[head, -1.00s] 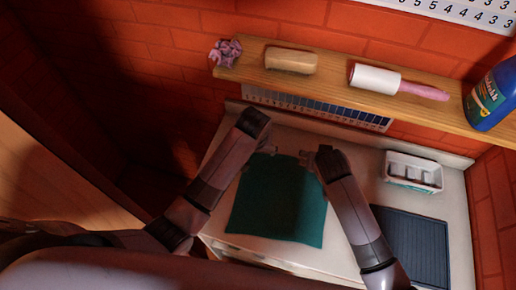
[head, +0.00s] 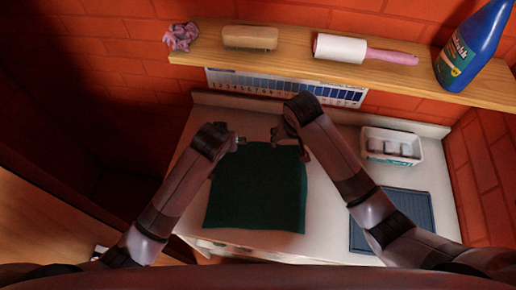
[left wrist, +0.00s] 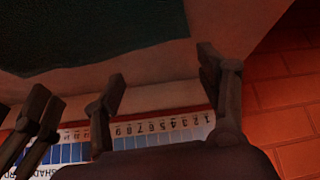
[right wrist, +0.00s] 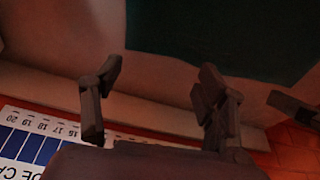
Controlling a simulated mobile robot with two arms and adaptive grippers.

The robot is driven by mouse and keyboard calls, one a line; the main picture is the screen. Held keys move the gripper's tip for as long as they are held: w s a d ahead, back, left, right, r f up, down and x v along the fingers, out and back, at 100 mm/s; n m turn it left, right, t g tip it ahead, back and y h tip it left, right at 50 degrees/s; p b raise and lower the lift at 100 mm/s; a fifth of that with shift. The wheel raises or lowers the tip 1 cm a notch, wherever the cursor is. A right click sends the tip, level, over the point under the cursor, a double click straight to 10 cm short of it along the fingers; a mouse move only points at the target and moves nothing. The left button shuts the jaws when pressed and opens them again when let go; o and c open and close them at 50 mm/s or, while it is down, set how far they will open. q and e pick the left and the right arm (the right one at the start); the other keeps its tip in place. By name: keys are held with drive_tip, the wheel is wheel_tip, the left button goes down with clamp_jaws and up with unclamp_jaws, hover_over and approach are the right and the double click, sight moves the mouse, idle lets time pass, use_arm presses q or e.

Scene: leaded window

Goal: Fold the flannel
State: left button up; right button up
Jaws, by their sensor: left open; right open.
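The flannel (head: 257,190) is a dark green cloth lying flat and spread out on the pale worktop (head: 190,215). My left gripper (head: 238,143) is at its far left corner, open. My right gripper (head: 290,143) is at its far right corner, open. The cloth also shows at the top of the left wrist view (left wrist: 90,30), beyond the open left fingers (left wrist: 160,76), and in the right wrist view (right wrist: 215,35), beyond the open right fingers (right wrist: 160,80). No cloth shows between either pair of fingers. I cannot tell whether any fingertip touches it.
A wooden shelf (head: 205,58) above the back holds a pink crumpled item (head: 181,37), a tan block (head: 249,37), a lint roller (head: 341,48) and a blue bottle (head: 474,45). A white basket (head: 391,146) and a dark ridged mat (head: 416,212) are right of the cloth.

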sight(235, 154)
use_arm(q)
wheel_tip(235, 154, down, 4)
drive_tip(key=shift+w+d+f, duration=0.1)
drive_tip(key=shift+w+d, duration=0.05)
use_arm(e)
drive_tip(key=f, duration=0.4)
drive_tip(key=shift+w+d+f, duration=0.1)
drive_tip(key=shift+d+f, duration=0.05)
drive_tip(key=shift+d, duration=0.05)
use_arm(q)
drive_tip(key=shift+f+b, duration=0.5)
drive_tip(key=shift+f, duration=0.05)
use_arm(e)
drive_tip(key=shift+a+f, duration=0.1)
drive_tip(key=shift+f, duration=0.4)
use_arm(q)
drive_tip(key=shift+r, duration=0.1)
use_arm(e)
drive_tip(key=shift+r, duration=0.1)
use_arm(q)
drive_tip(key=shift+s, duration=0.2)
drive_tip(key=shift+o, duration=0.2)
use_arm(e)
drive_tip(key=shift+o, duration=0.2)
drive_tip(key=shift+f, duration=0.2)
